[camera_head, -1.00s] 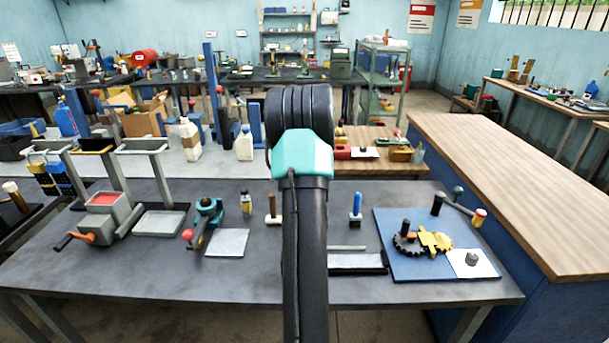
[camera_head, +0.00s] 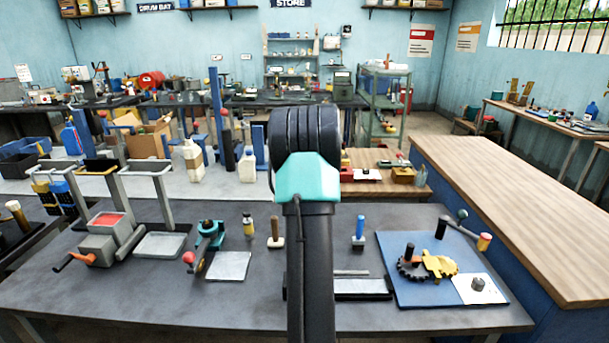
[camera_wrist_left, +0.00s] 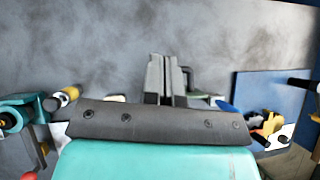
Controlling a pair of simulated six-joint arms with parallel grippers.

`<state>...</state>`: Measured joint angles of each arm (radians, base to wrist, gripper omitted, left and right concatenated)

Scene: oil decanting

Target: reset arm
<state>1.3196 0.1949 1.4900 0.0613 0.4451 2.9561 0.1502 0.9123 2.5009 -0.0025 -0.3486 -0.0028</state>
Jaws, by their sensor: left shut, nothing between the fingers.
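My black arm with a teal section (camera_head: 308,178) rises in the middle of the head view, in front of the dark bench (camera_head: 110,285). The gripper on it is hidden there. In the left wrist view my left gripper (camera_wrist_left: 167,62) is shut and empty, its two fingers side by side over the grey bench top. My right gripper is in neither view.
A teal vise (camera_head: 209,238) and grey plate (camera_head: 229,267) lie left of the arm. A blue mat (camera_head: 403,290) with a yellow gear (camera_head: 440,265) lies right. A wooden-topped counter (camera_head: 510,215) stands beyond. Bare bench lies front left.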

